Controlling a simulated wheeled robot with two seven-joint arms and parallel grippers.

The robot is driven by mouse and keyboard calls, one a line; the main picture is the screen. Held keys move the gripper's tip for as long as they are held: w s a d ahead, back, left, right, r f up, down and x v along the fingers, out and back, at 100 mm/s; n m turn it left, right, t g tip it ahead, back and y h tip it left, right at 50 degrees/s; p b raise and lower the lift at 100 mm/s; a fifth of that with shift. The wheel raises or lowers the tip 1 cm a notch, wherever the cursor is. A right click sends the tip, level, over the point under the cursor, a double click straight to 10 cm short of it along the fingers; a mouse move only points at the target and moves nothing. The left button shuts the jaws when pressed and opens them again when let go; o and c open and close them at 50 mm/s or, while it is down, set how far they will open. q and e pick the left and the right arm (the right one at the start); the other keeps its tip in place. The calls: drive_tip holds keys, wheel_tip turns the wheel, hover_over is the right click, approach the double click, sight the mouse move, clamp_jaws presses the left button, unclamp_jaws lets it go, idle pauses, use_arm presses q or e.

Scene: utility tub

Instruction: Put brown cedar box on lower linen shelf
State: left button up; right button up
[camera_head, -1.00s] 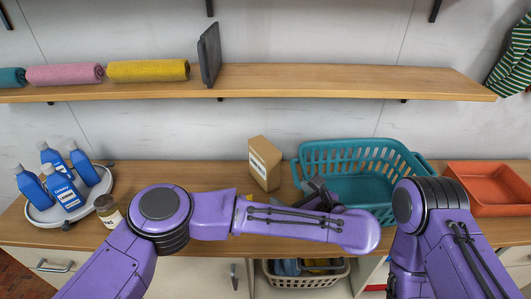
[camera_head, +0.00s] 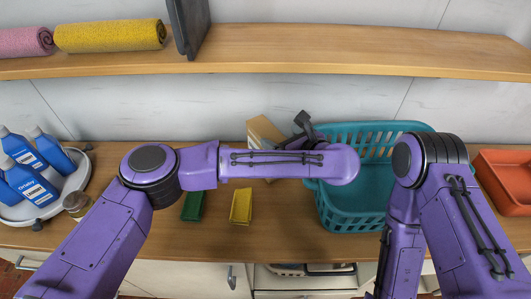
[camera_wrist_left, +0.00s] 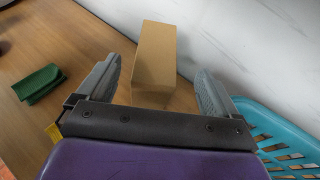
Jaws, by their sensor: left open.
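The brown box (camera_head: 262,131) stands on the wooden counter near the wall, partly hidden behind my left arm in the head view. My left gripper (camera_head: 303,122) is open beside the box. In the left wrist view the box (camera_wrist_left: 154,50) stands ahead, in line with the gap between the open fingers (camera_wrist_left: 156,80); I cannot tell whether they touch it. A wooden wall shelf (camera_head: 330,50) runs above the counter, its middle and right part bare. My right arm shows at the right, but its gripper is out of view.
A teal basket (camera_head: 365,215) stands right of the box, close to my left gripper. An orange tray (camera_head: 505,180) is farther right. Green (camera_head: 193,206) and yellow (camera_head: 241,205) items lie in front. A yellow towel (camera_head: 110,35) and dark upright panel (camera_head: 188,25) occupy the shelf's left.

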sight(270, 133)
use_arm(q)
drive_tip(key=b+x, duration=0.1)
drive_tip(key=x, duration=0.2)
drive_tip(key=f+b+x, duration=0.1)
drive_tip(key=x, duration=0.1)
drive_tip(key=shift+w+a, duration=0.1)
drive_tip(key=shift+a, duration=0.05)
drive_tip(key=shift+w+a, duration=0.1)
drive_tip(key=shift+a, duration=0.05)
drive_tip(key=shift+r, duration=0.3)
clamp_jaws()
